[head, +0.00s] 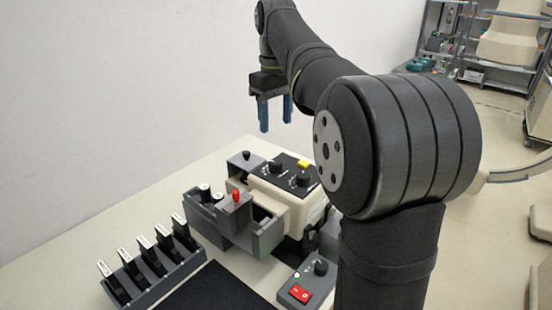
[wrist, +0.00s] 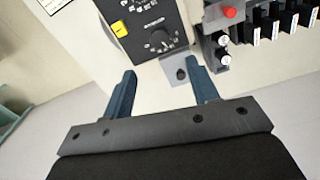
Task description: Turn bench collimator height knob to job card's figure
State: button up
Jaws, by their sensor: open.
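The beige bench unit (head: 272,200), apparently the collimator, stands on the table with a black top panel (head: 270,172) carrying dark knobs and a yellow button. The panel (wrist: 140,18) also shows at the top of the wrist view, with one knob (wrist: 160,41) and its white scale marks. The scale figures are too small to read. I cannot tell which knob sets height. I cannot make out a job card. My gripper (head: 275,122) is open and empty, above and behind the unit. In the wrist view its blue fingers (wrist: 161,72) stand apart, touching nothing.
A grey plate with a small black knob (head: 246,155) stands behind the unit. A grey holder with a red-topped peg (head: 236,195) is at its left. A rack (head: 150,262) of several labelled black pieces and a control box with red switch (head: 300,292) stand in front.

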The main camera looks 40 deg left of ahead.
aim_at(276, 162)
notch_tip(276, 162, down, 12)
jog(key=shift+r, duration=0.25)
jog(key=c, duration=1)
jog(key=shift+m, duration=2.5)
jog(key=o, duration=1)
notch_tip(276, 162, up, 18)
jog(key=shift+f, duration=0.25)
